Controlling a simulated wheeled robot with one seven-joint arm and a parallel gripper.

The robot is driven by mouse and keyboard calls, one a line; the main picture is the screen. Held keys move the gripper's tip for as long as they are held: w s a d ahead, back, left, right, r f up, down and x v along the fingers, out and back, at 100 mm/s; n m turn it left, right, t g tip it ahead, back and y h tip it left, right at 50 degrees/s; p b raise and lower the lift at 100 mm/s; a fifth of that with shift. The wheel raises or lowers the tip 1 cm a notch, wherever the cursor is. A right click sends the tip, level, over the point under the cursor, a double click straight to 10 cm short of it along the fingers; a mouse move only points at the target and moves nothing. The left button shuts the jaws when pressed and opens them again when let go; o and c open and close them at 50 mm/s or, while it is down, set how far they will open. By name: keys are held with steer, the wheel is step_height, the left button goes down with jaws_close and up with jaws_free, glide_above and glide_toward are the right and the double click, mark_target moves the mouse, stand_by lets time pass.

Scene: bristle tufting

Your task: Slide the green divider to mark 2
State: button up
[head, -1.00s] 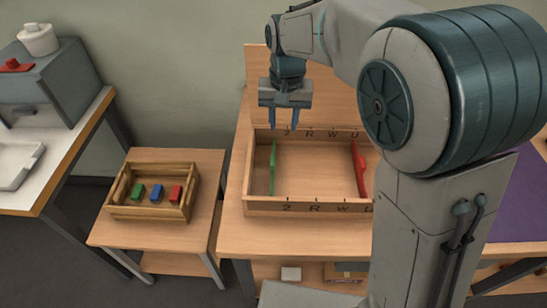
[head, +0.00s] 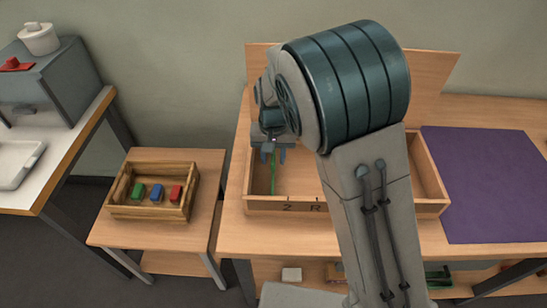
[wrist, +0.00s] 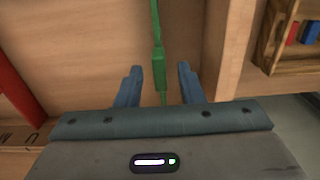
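The green divider (head: 273,178) stands across the wooden box (head: 262,204), near its left end and a little left of the front "2" mark (head: 287,208). My gripper (head: 274,158) is over the divider, pointing down. In the wrist view the gripper (wrist: 158,74) is open, with one blue finger on each side of the green divider (wrist: 158,55) and a gap on both sides. The red divider (wrist: 15,95) shows at the left of the wrist view; my arm hides it in the head view.
A small table to the left holds a wooden crate (head: 150,212) with green, blue and red blocks. A purple mat (head: 485,185) lies to the right of the box. My arm covers the middle of the box and the marks right of "R".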

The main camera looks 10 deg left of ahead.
steer(key=shift+f, duration=0.45)
jaws_close()
steer(key=shift+w+d+b, duration=0.15)
steer(key=shift+w+d, duration=0.05)
steer(key=shift+d, duration=0.85)
steer(key=shift+w+d+b, duration=0.15)
steer(key=shift+d, duration=0.85)
jaws_free()
steer(key=shift+r, duration=0.1)
